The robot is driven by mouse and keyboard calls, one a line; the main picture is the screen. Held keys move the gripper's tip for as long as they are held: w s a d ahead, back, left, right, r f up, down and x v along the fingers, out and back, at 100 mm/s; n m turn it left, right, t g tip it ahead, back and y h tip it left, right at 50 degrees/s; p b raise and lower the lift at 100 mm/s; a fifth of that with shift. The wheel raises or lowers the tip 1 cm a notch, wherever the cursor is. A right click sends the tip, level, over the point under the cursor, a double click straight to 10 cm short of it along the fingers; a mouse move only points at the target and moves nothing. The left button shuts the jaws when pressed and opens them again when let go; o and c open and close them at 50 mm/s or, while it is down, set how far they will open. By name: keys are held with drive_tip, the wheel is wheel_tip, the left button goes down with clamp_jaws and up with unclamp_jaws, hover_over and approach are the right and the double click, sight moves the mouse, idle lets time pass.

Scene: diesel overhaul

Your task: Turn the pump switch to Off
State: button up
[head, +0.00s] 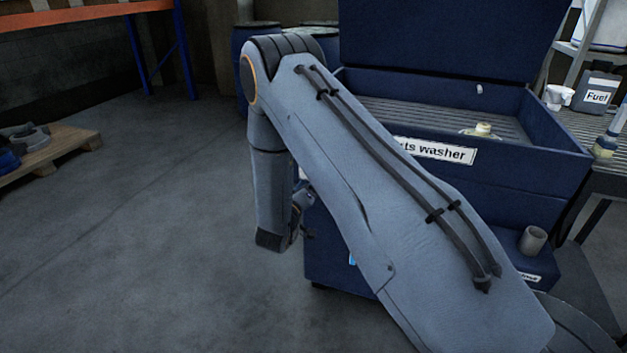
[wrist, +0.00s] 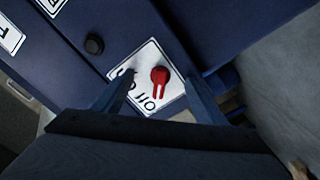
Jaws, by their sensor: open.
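The pump switch (wrist: 160,76) is a red knob on a white plate (wrist: 147,58) with black lettering, on a blue panel in the wrist view. Its pointer stretches downward in the picture, beside the lettering "Off". Another word, starting with "O", is partly hidden by the left finger. My gripper (wrist: 160,77) is open, one finger on either side of the knob, with gaps visible between them. I cannot tell how deep the fingertips are.
The blue parts washer (head: 560,185) stands open at right, with a cup (head: 533,240) on its lower ledge. A black round button (wrist: 94,44) sits near the plate. A pallet (head: 55,148) lies at far left. The floor (head: 130,240) left of my arm is clear.

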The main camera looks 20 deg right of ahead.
drive_tip(key=p+v, duration=0.2)
drive_tip(key=v, duration=0.5)
drive_tip(key=shift+p, duration=0.35)
drive_tip(key=shift+w, duration=0.1)
